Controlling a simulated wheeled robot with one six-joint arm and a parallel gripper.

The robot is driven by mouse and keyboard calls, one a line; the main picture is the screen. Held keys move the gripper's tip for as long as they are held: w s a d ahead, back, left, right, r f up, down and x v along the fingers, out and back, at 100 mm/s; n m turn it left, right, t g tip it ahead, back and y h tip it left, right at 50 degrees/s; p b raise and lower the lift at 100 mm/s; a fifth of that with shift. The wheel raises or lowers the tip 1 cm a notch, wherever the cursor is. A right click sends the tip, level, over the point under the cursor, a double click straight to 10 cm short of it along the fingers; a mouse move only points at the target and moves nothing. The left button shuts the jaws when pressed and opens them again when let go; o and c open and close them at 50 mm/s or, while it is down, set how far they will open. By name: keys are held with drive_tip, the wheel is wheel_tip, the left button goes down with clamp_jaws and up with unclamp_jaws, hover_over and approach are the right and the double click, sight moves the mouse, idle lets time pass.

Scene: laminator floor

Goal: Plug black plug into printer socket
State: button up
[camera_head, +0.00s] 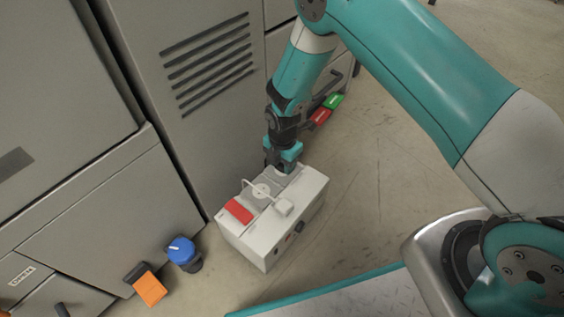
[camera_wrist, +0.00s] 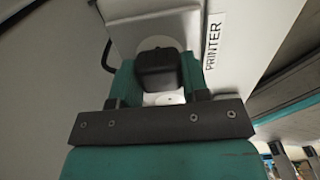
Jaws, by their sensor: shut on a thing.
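My gripper (camera_wrist: 160,82) is shut on the black plug (camera_wrist: 157,68), its two teal fingers on either side of it. The plug lies in front of a round white socket face (camera_wrist: 150,44) beside a label reading PRINTER (camera_wrist: 213,41). The plug covers most of this socket, and I cannot tell whether its pins are inside. In the head view my gripper (camera_head: 283,166) is at the far end of the white box (camera_head: 258,245), and the plug is hidden there.
A red block (camera_head: 238,211) and a white plug (camera_head: 284,206) with its lead sit on the box top. Grey cabinets (camera_head: 180,110) stand close behind; open floor (camera_head: 385,185) lies right.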

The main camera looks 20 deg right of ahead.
drive_tip(key=shift+f, duration=0.3)
idle(0.5)
drive_tip(key=o, duration=1.5)
drive_tip(key=shift+c, duration=0.2)
drive_tip(key=shift+r+p, duration=3.2)
drive_tip(key=shift+r, duration=0.35)
